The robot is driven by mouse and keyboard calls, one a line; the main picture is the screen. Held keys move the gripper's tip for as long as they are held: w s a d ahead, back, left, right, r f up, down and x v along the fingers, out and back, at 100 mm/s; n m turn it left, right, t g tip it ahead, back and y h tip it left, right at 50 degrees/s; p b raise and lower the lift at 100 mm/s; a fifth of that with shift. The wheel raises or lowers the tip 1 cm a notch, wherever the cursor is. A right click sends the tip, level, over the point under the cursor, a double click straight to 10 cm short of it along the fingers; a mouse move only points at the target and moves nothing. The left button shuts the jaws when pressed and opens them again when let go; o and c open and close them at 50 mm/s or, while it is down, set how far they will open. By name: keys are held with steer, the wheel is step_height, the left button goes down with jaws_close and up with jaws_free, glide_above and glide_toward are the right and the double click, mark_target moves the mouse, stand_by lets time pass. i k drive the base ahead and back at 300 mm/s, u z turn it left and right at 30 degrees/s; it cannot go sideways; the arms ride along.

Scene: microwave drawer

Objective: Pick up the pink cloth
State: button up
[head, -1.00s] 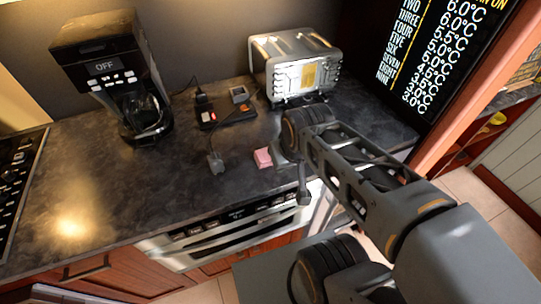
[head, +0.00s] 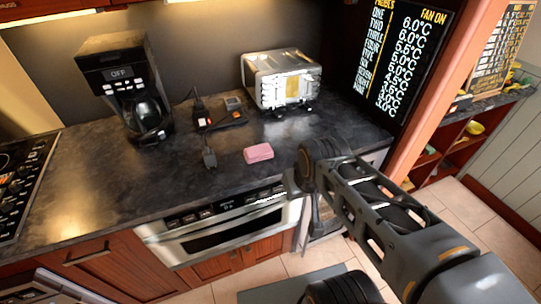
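The pink cloth (head: 258,153) is a small folded block lying on the dark countertop near its front edge, left of my arm. It is fully in view, with bare counter around it. My gripper (head: 293,183) is at the end of my arm, in front of the counter edge and to the right of the cloth, apart from it in the picture. My wrist covers most of it, so its fingers cannot be made out.
A coffee maker (head: 127,90) stands at the back left and a silver toaster (head: 283,80) at the back right. A black device with cables (head: 215,118) lies behind the cloth. A stainless drawer microwave (head: 220,225) is below the counter. A stove (head: 18,180) is at far left.

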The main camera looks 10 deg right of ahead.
mark_target(261, 152)
steer(key=z, duration=0.3)
steer(key=i, duration=0.4)
steer(key=u, duration=1.45)
